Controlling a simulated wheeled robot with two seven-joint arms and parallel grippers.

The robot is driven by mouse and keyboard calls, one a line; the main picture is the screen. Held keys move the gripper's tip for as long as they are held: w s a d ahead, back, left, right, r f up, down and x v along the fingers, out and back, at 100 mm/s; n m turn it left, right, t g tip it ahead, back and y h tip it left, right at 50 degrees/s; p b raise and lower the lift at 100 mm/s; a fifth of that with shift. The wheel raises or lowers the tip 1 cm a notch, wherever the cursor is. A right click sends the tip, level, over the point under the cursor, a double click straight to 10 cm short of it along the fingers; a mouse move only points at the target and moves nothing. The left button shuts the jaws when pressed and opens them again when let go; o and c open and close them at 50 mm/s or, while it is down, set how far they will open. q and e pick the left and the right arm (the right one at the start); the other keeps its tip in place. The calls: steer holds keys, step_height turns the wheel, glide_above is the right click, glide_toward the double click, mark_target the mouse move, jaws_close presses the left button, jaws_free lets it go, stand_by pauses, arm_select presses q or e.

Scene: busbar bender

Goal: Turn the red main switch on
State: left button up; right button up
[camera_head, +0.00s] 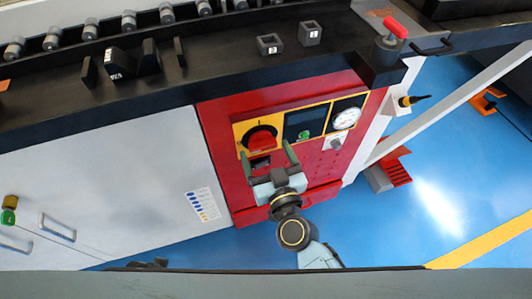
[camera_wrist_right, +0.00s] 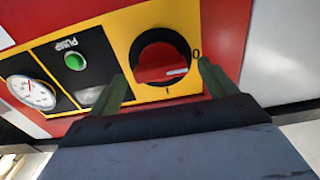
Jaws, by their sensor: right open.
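The red main switch (camera_head: 262,138) is a round knob on a yellow plate of the red cabinet front. In the right wrist view the knob (camera_wrist_right: 155,62) sits in a black ring, with "0" and "I" marked on the plate at its right and lower edge. A short white line on the knob points right, roughly towards the side of the "0". My right gripper (camera_head: 265,157) is open in front of the switch. In the wrist view its two green fingers (camera_wrist_right: 162,74) lie either side of the knob's lower part; I cannot tell whether they touch it. My left gripper is not in view.
Beside the switch are a green pump button (camera_wrist_right: 74,62) and a white round gauge (camera_head: 346,118). The black machine bed (camera_head: 200,65) runs above the panel. A red-handled lever (camera_head: 396,28) stands at its right end. Blue floor (camera_head: 450,150) is open to the right.

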steer(key=shift+w+a, duration=0.15)
steer(key=shift+w, duration=0.25)
steer(key=shift+c, duration=0.3)
steer(key=c, duration=0.9)
